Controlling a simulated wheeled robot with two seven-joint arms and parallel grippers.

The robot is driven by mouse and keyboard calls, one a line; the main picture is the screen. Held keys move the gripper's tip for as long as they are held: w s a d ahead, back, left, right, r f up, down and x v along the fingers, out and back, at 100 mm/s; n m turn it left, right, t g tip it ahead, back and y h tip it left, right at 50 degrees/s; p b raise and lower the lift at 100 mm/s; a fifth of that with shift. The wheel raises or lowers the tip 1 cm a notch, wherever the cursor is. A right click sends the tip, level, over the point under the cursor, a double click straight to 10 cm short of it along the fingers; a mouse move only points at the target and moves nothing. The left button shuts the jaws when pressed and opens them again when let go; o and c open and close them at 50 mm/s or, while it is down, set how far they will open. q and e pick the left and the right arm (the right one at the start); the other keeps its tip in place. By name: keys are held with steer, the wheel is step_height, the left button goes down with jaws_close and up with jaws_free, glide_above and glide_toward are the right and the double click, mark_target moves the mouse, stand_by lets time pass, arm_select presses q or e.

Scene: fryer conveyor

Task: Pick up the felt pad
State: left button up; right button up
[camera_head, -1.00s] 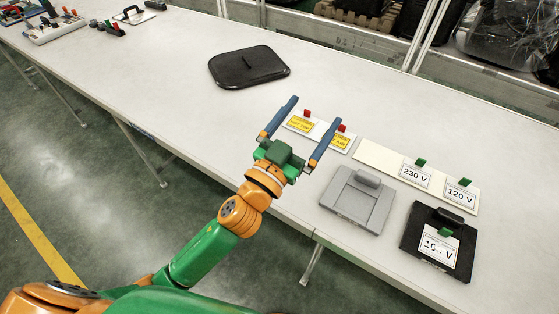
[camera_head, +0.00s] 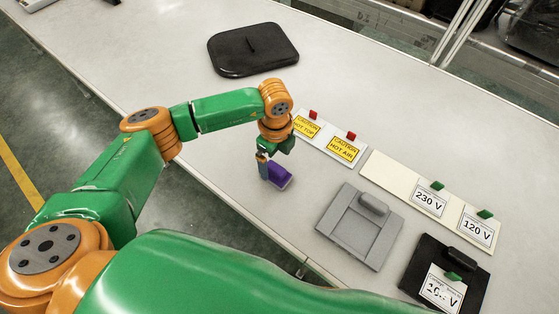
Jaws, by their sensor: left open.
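A small purple block (camera_head: 281,177), which looks like the felt pad, lies on the grey-white table (camera_head: 200,185) near its front edge. My left gripper (camera_head: 268,172) points down at it from above. The jaws are open, and I cannot tell whether the finger touches the block. My right gripper is not in view.
A black lidded tray (camera_head: 252,52) lies behind. To the right are a caution sign board (camera_head: 322,146), a cream board with voltage labels (camera_head: 395,178), a grey fixture (camera_head: 350,240) and a black fixture (camera_head: 422,258). The middle of the table is clear.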

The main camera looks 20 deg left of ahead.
mark_target(276, 167)
arm_select(q)
steer(key=shift+s+d+f+p, duration=0.15)
steer(key=shift+s+f+p, duration=0.3)
steer(key=shift+s, duration=0.3)
steer(key=f, duration=0.2)
steer(key=shift+s+f, duration=0.2)
steer(key=shift+f, duration=0.2)
steer(key=shift+w+f, duration=0.35)
steer(key=shift+w, duration=0.15)
steer(key=shift+c, duration=0.9)
steer(key=shift+s+r, duration=0.15)
steer(key=shift+s, duration=0.05)
steer(key=c, duration=1.1)
steer(key=shift+c, duration=0.9)
steer(key=shift+w+r, duration=0.15)
steer(key=shift+w, duration=0.05)
step_height(276, 167, up, 3)
steer(key=s+d+r+b, duration=0.3)
steer(key=s+r, duration=0.6)
steer(key=s, duration=0.5)
steer(key=shift+r, duration=0.35)
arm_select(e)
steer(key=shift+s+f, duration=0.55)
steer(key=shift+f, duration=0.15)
arm_select(q)
steer(key=shift+w, duration=0.1)
